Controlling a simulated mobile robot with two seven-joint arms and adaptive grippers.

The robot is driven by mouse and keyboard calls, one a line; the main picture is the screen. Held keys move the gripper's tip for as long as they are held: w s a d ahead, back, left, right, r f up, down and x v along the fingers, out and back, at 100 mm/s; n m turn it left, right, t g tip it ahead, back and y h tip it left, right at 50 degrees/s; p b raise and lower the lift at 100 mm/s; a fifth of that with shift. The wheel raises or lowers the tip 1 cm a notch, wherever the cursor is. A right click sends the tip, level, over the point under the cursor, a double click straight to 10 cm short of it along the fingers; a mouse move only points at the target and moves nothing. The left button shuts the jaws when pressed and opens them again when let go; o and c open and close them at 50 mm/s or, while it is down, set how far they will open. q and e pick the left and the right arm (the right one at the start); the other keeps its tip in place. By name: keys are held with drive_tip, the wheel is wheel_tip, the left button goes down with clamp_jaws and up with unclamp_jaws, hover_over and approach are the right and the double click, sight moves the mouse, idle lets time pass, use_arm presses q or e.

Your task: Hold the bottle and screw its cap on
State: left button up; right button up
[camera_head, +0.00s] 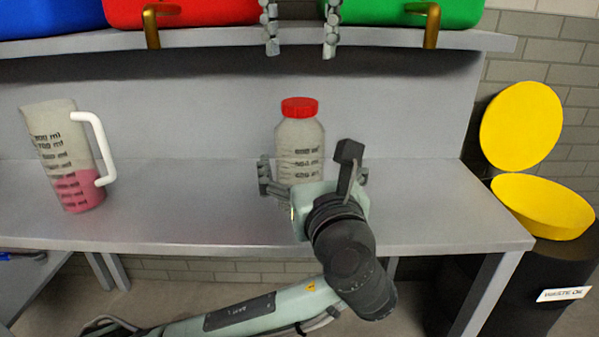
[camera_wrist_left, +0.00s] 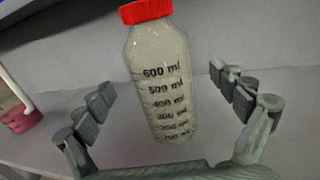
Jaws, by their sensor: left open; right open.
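A translucent bottle (camera_head: 300,140) with black millilitre marks stands upright on the grey bench. Its red cap (camera_head: 300,107) sits on top of the neck; how tightly it is on I cannot tell. In the left wrist view the bottle (camera_wrist_left: 160,80) and the cap (camera_wrist_left: 146,11) show between my fingers. My left gripper (camera_head: 312,175) is open, with one finger on each side of the bottle's lower part and visible gaps to it. The gripper hides the bottle's base in the head view. My right gripper (camera_head: 301,38) is open and empty, its fingers hanging down above the cap, clear of it.
A jug (camera_head: 62,150) with pink liquid and a white handle stands at the left of the bench (camera_head: 180,225). A shelf (camera_head: 100,42) above carries blue, red and green bins. A black waste bin with a yellow lid (camera_head: 522,125) stands at the right. The bench between jug and bottle is clear.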

use_arm(q)
drive_tip(key=shift+w+a, duration=0.25)
drive_tip(key=shift+w, duration=0.9)
drive_tip(key=shift+w+a, duration=0.2)
drive_tip(key=shift+w, duration=0.9)
